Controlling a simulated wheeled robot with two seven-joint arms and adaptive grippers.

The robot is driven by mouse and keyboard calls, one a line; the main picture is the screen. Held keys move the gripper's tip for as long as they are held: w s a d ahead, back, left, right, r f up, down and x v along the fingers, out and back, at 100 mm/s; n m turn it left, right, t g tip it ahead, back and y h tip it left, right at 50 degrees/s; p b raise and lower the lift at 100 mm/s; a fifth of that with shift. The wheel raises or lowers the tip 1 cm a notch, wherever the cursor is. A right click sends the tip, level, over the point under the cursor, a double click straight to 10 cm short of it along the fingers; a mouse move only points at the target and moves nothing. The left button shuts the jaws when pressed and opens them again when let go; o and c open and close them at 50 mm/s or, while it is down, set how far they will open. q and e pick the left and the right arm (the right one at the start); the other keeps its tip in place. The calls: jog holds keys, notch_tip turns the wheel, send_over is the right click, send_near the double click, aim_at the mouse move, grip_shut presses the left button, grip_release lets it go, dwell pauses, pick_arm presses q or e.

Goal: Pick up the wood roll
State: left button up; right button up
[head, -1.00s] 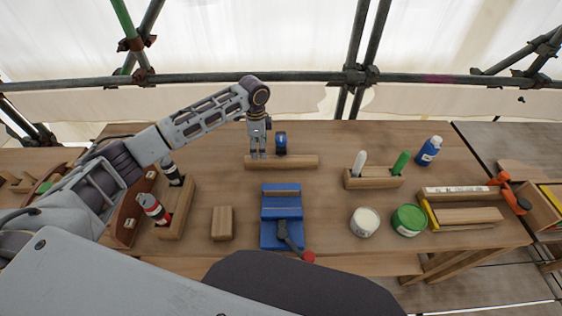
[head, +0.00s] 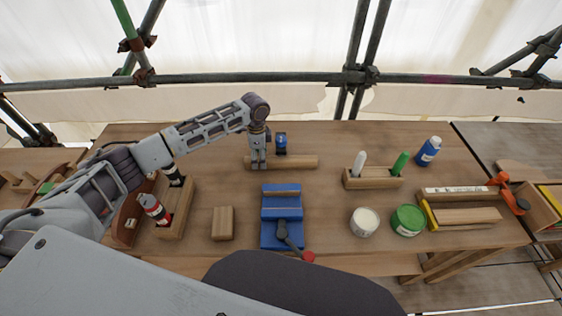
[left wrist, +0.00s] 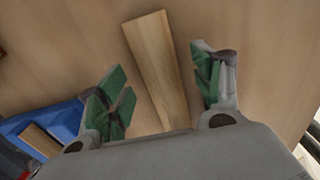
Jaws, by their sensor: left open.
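The wood roll shows as a long pale wooden bar (head: 295,162) lying crosswise on the table behind the blue vise. In the left wrist view the wooden bar (left wrist: 155,65) runs lengthwise between my two green-padded fingers, with a gap on both sides. My left gripper (head: 258,166) points down over the bar's left end and hides part of it. In the left wrist view my left gripper (left wrist: 160,88) is open and empty. I cannot tell how far the fingertips are above the table. My right gripper does not show.
A small blue object (head: 281,142) stands just behind the bar, close to my gripper. The blue vise (head: 281,215) is in front. A wooden block (head: 222,223) and a holder with bottles (head: 178,215) are left; a marker holder (head: 373,181) and jars (head: 365,221) are right.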

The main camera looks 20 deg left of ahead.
pick_arm(q)
jog(key=shift+f, duration=1.25)
jog(key=c, duration=1.3)
jog(key=shift+o, duration=0.2)
jog(key=shift+r, duration=0.2)
jog(key=shift+r, duration=0.4)
jog(key=s, duration=0.2)
jog(key=s+d, duration=0.1)
jog(key=s, duration=0.2)
jog(key=s+d, duration=0.1)
jog(key=s, duration=0.1)
jog(key=shift+s, duration=0.25)
notch_tip(320, 180, up, 14)
jog(key=shift+b, duration=0.3)
jog(key=shift+d, duration=0.1)
